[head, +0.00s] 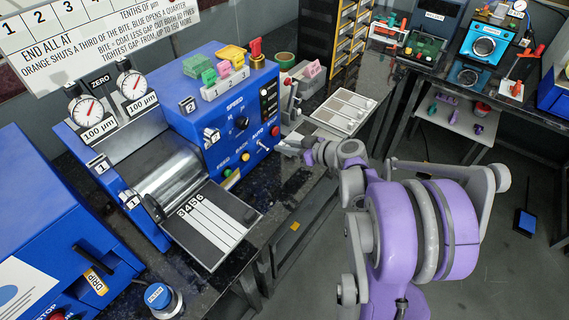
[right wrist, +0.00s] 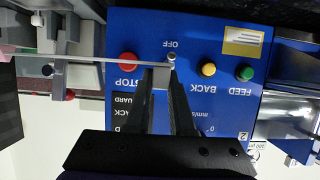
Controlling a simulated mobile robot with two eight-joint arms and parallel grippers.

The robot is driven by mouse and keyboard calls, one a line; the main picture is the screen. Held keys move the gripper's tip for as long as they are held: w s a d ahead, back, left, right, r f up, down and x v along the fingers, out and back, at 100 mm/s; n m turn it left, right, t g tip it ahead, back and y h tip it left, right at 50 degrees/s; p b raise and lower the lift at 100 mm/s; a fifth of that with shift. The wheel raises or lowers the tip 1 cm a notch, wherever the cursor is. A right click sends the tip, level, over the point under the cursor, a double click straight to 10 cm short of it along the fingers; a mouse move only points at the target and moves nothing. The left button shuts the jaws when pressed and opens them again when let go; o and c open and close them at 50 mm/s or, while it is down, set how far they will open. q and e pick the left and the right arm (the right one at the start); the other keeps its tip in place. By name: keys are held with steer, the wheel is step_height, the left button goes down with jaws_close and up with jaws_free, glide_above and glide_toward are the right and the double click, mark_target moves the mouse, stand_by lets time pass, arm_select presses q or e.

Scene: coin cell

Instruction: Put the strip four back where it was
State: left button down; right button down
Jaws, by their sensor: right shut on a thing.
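My right gripper (head: 284,145) is in front of the blue machine's control panel, right of its buttons. In the right wrist view the gripper (right wrist: 162,76) is shut on a thin pale strip (right wrist: 100,59), seen nearly edge-on and reaching left out of the picture. No number on it can be read, and the strip does not show clearly in the head view. A dark board (head: 215,252) with pale strips and the numbers 3, 4, 5, 6 lies in front of the roller. A pale board (head: 365,101) with strips lies behind my right arm. My left gripper is out of view.
The bench top between machine and front edge is dark and mostly clear.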

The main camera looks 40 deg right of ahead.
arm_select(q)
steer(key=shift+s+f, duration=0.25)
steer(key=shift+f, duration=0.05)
arm_select(e)
step_height(320, 180, down, 3)
steer(key=shift+s+f, duration=0.1)
steer(key=shift+s, duration=0.05)
arm_select(q)
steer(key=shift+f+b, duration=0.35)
steer(key=shift+b, duration=0.15)
arm_select(e)
steer(key=shift+f, duration=2.2)
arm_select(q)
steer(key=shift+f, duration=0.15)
arm_select(e)
steer(key=shift+f, duration=0.15)
arm_select(q)
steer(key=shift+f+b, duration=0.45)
steer(key=shift+b, duration=0.1)
arm_select(e)
steer(key=shift+f, duration=0.5)
steer(key=c, duration=0.8)
jaws_free()
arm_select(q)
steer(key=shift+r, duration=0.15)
arm_select(e)
steer(key=shift+r, duration=0.15)
